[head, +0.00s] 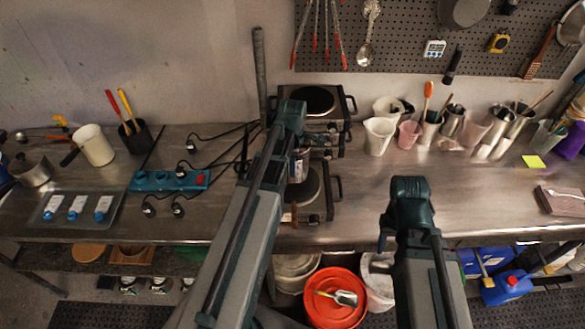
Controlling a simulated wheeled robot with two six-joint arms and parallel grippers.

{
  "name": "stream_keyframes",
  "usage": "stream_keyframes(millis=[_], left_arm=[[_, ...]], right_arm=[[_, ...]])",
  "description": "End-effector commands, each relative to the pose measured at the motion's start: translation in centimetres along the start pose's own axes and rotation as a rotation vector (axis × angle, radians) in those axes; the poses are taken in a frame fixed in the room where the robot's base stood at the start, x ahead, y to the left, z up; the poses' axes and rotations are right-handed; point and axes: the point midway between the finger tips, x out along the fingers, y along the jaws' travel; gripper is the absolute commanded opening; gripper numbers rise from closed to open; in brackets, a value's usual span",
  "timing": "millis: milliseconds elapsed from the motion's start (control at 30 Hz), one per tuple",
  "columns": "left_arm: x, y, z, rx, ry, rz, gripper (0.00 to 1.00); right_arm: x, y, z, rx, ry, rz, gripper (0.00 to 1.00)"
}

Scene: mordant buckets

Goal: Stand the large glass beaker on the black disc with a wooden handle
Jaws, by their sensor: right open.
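My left gripper (297,145) is over the two-burner hotplate area near the middle of the bench, and its own arm hides much of it. A clear, glassy shape (299,168) shows just below it, partly hidden; it may be the large glass beaker, and I cannot tell whether the fingers hold it. A black disc (304,188) lies at the front burner, partly covered by my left arm; a small brown piece at its front left may be a wooden handle. My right gripper (384,240) is open and empty, near the bench's front edge.
Another black burner (314,100) stands behind. White cups (379,135) and several tool-filled containers line the back right. A power strip (169,181) with cables lies left, beside a tray (78,207). The bench right of the front burner is clear. A red bucket (335,300) stands below.

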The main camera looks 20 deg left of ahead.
Motion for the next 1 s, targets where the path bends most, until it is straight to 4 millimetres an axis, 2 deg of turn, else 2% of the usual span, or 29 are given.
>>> stream_keyframes(millis=[33,333,1000], left_arm=[[0.9,0.0,0.0,0.000,0.000,0.001,0.00],[3.2,0.0,0.0,0.000,0.000,0.001,0.00],[3.5,0.0,0.0,0.000,0.000,0.001,0.00]], right_arm=[[0.9,-0.1,-0.1,-0.001,0.000,0.000,0.50],[3.2,-0.3,-0.2,-0.006,0.000,0.001,0.50],[3.5,-0.3,-0.2,-0.008,0.000,0.002,0.50]])
